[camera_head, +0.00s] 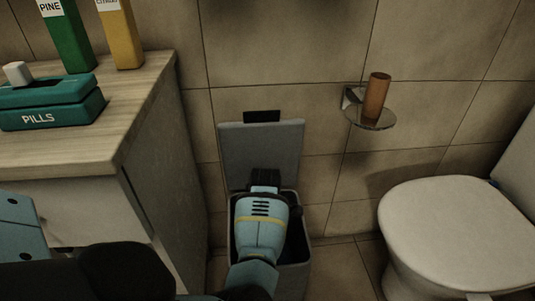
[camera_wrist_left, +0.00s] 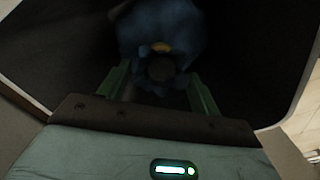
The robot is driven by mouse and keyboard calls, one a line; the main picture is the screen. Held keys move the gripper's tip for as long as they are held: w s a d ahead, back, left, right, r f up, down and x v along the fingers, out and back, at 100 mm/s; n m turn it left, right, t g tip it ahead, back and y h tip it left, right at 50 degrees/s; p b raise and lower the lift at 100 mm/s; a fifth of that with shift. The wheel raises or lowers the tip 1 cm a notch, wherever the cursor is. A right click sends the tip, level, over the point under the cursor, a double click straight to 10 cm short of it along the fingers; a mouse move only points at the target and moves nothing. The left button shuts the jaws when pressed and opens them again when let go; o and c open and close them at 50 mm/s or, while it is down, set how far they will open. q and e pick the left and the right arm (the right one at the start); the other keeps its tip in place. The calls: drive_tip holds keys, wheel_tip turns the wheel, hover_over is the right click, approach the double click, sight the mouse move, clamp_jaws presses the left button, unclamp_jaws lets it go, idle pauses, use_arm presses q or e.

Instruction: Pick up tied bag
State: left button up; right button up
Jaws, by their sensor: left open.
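The tied bag (camera_wrist_left: 160,28) is dark blue with a yellow tie and a dark round knot end. It sits inside the grey bin (camera_head: 298,258) in deep shadow. In the head view my left arm reaches down into the bin and its fingertips are hidden. In the left wrist view my left gripper (camera_wrist_left: 158,82) is open, its green fingers on either side of the knot end. I cannot tell whether they touch the bag. The bin's inner walls (camera_wrist_left: 275,60) surround the gripper. My right gripper is not in view.
The bin's raised lid (camera_head: 262,145) stands against the tiled wall. A wooden-topped cabinet (camera_head: 150,85) with a teal pill box (camera_head: 50,102) and two bottles is on the left. A toilet (camera_head: 455,225) is on the right. A wall shelf (camera_head: 370,120) holds a brown cup (camera_head: 376,95).

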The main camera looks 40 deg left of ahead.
use_arm(q)
wheel_tip(320, 180, down, 4)
drive_tip(key=shift+f+b, duration=0.1)
drive_tip(key=shift+b, duration=0.8)
drive_tip(key=shift+r, duration=0.2)
clamp_jaws()
